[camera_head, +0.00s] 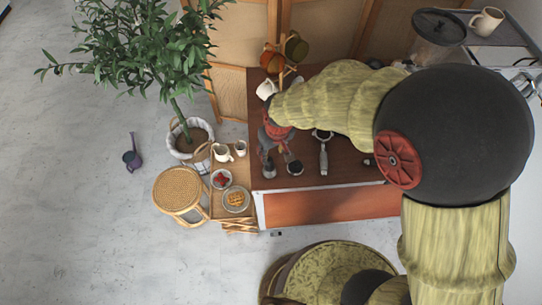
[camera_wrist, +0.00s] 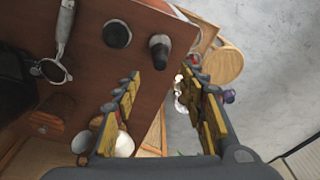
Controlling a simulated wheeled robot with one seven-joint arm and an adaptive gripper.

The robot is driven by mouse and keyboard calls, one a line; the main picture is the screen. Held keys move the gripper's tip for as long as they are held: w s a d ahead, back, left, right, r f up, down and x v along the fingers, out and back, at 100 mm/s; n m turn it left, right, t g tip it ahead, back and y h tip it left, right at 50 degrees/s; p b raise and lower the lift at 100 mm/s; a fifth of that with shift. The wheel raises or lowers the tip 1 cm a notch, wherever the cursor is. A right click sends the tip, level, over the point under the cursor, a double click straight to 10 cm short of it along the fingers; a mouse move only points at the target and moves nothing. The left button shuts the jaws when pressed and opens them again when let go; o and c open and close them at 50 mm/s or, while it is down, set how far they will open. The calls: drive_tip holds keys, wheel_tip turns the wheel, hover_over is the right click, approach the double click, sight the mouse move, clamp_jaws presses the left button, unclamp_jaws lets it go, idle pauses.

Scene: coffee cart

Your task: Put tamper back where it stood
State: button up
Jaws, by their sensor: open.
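A dark, upright handled piece that looks like the tamper (camera_wrist: 160,46) stands on the brown counter in the wrist view. In the head view it seems to be the left of two small dark pieces (camera_head: 269,171). A shorter round dark piece (camera_wrist: 117,34) stands beside it; it also shows in the head view (camera_head: 295,167). I cannot tell for sure which is the tamper. My gripper (camera_wrist: 165,105) is open, with nothing between its yellow-padded fingers. In the head view my gripper (camera_head: 276,155) is over the counter's left part, close to both pieces.
A portafilter (camera_wrist: 62,32) lies on the counter; it also shows in the head view (camera_head: 323,152). A cup rack with mugs (camera_head: 296,47) stands at the back. A side shelf (camera_head: 219,163) at left holds a plate (camera_head: 237,209) and jugs. A stool (camera_head: 178,190) stands beside it.

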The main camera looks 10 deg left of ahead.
drive_tip(key=s+d+r+m+t, duration=0.1)
drive_tip(key=d+r+m, duration=0.1)
drive_tip(key=d+r, duration=0.6)
drive_tip(key=d+r+m+t, duration=0.1)
drive_tip(key=d+r, duration=0.4)
drive_tip(key=r, duration=0.5)
drive_tip(key=s+d+r+m+t+h, duration=0.1)
drive_tip(key=s+d+r+m, duration=0.3)
drive_tip(key=s+d+r, duration=0.5)
drive_tip(key=s+d+t, duration=0.1)
drive_tip(key=s+d, duration=0.2)
drive_tip(key=shift+d+r, duration=0.25)
drive_tip(key=shift+d, duration=0.15)
wheel_tip(320, 180, down, 17)
drive_tip(key=b, duration=1.6)
drive_tip(key=shift+r+b, duration=0.15)
drive_tip(key=shift+b, duration=0.25)
